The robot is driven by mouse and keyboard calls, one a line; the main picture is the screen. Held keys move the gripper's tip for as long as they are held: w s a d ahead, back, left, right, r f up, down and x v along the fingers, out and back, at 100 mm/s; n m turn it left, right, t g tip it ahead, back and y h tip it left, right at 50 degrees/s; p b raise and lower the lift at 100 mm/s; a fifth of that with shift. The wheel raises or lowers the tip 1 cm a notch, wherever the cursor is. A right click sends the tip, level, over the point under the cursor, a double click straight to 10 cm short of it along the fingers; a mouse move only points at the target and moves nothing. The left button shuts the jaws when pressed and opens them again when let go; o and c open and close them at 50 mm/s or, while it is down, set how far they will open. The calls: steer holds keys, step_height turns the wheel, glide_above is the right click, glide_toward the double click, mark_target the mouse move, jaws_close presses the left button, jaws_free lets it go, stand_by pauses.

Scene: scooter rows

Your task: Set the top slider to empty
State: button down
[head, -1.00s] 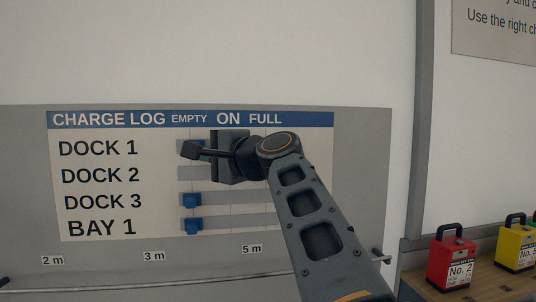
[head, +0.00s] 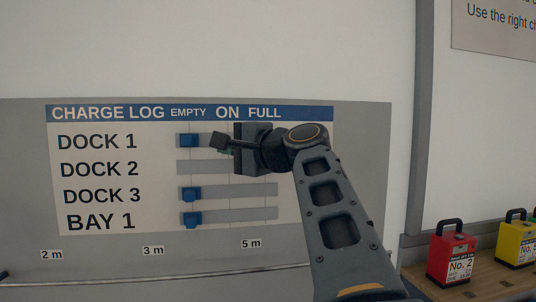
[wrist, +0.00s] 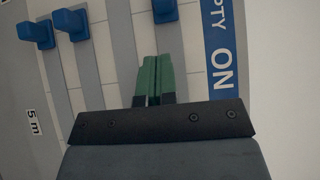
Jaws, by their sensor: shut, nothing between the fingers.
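The charge log board (head: 100,215) has a blue top slider (head: 188,140) on the DOCK 1 track, at the left end under EMPTY. It also shows at the top of the wrist view (wrist: 165,10). My gripper (head: 218,142) is shut and empty, just right of this slider, with a gap between them. In the wrist view its green fingers (wrist: 152,78) are together over the same track. The DOCK 3 slider (head: 190,193) and BAY 1 slider (head: 190,218) are at their left ends. No slider shows on the visible left part of the DOCK 2 track (head: 200,168); its right part is hidden by my gripper and arm.
A red No. 2 battery (head: 451,260) and a yellow battery (head: 515,245) stand on a wooden shelf (head: 480,289) at the lower right. A rail (head: 100,279) runs below the board. The wall above the board is clear.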

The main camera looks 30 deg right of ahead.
steer(key=b+v, duration=0.2)
steer(key=v, duration=0.6)
steer(key=shift+s, duration=0.35)
steer(key=shift+a, duration=0.1)
steer(key=w+a+f+n+g+h, duration=0.1)
steer(key=w+a+f+n+g, duration=0.15)
steer(key=f, duration=0.85)
steer(key=w+a+f+n+g+h, duration=0.15)
steer(key=f+g, duration=0.25)
steer(key=f, duration=0.7)
steer(key=s+a+f+n+g+h, duration=0.1)
steer(key=s+f+n+g, duration=0.1)
steer(key=f, duration=0.6)
steer(key=s+a+f+n+g+h, duration=0.1)
steer(key=s+a+f+n+g, duration=0.1)
steer(key=f, duration=0.6)
steer(key=s+a+f+n+g+h, duration=0.2)
steer(key=s+f+n, duration=0.2)
steer(key=f, duration=0.5)
steer(key=shift+s+a+n, duration=0.15)
steer(key=shift+s+n, duration=0.15)
steer(key=shift+n, duration=0.6)
